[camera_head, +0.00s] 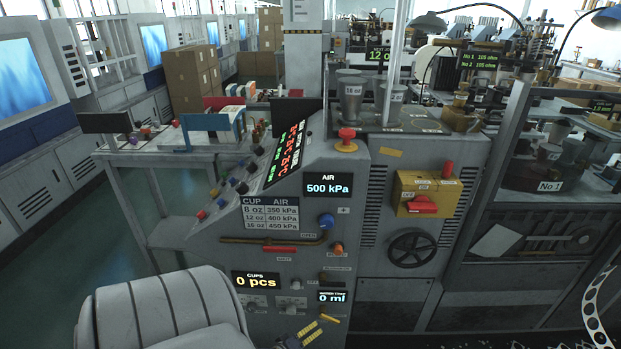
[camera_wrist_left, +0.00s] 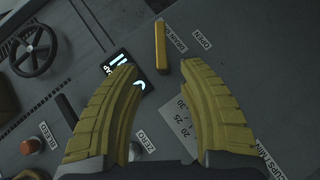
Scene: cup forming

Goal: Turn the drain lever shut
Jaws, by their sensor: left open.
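The drain lever is a short yellow bar (camera_wrist_left: 161,47) on the grey machine panel, upright in the left wrist view, beside a label and the word OPEN. In the head view a small yellow bar (camera_head: 331,319) low on the panel, under the water display, appears to be this lever. My left gripper (camera_head: 311,331) is at the bottom of the head view, just left of and below it. In the left wrist view its two yellow fingers (camera_wrist_left: 158,72) are spread, empty, with the lever beyond the tips. Contact does not show. My right gripper is not seen.
The water display (camera_head: 332,297) sits just above the lever. A paper scale (camera_wrist_left: 190,133) lies near my right-hand finger in the wrist view.

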